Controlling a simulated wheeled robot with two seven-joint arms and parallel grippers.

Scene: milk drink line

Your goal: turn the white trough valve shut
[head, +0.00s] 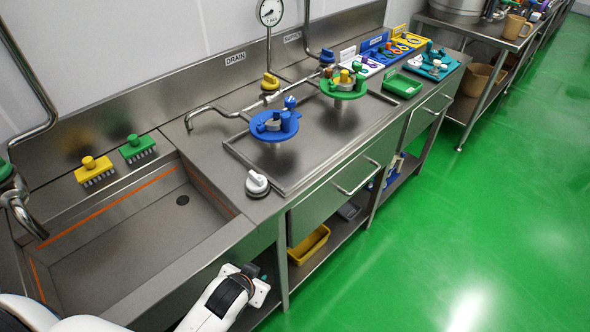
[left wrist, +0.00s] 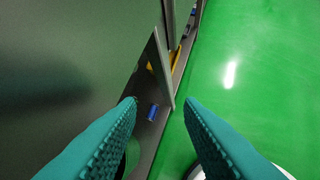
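The white trough valve (head: 258,184) is a round white knob with a dark base. It sits on the steel counter between the sink trough and the drain tray, near the front edge. My left arm comes in from the bottom left. My left gripper (head: 262,282) is in front of the counter, below and apart from the valve, and mostly hidden behind its own wrist. In the left wrist view the teal fingers (left wrist: 160,104) are spread with nothing between them. The valve does not show in that view. My right gripper is not in view.
The sink trough (head: 222,226) lies left of the valve. A blue-flanged fixture (head: 266,135) and a green one (head: 344,94) stand on the drain tray. A yellow bin (head: 309,245) is on the lower shelf. The green floor (head: 430,230) in front is clear.

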